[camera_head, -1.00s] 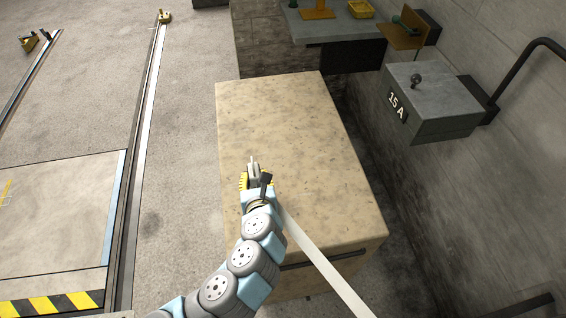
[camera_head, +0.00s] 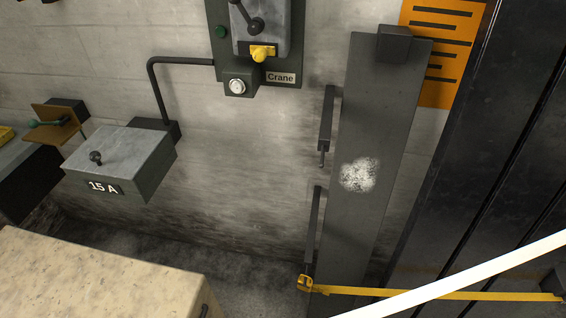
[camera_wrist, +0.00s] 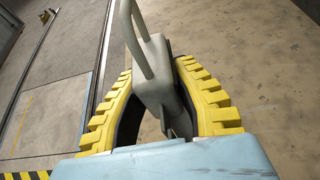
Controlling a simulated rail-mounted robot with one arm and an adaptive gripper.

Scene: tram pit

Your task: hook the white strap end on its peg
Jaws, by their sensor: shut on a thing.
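In the wrist view, my gripper (camera_wrist: 165,105) has its yellow ridged fingers shut on the white strap end (camera_wrist: 153,75), a pale grey-white block with an open loop pointing away. The white strap (camera_head: 470,281) crosses the lower right of the head view; its end and my gripper are outside that view. A dark bar (camera_head: 326,118) with a small pin-like tip (camera_head: 322,156) is on the left side of a grey post. A second bar (camera_head: 313,225) is below it, with a yellow strap end (camera_head: 305,284) at its foot. I cannot tell which is the white strap's peg.
The yellow strap (camera_head: 420,293) runs right from the post (camera_head: 370,120), behind the white strap. The crane control box (camera_head: 252,50), the 15 A box (camera_head: 122,160) and a bent pipe (camera_head: 160,85) are on the wall. A beige block (camera_head: 95,275) stands at lower left.

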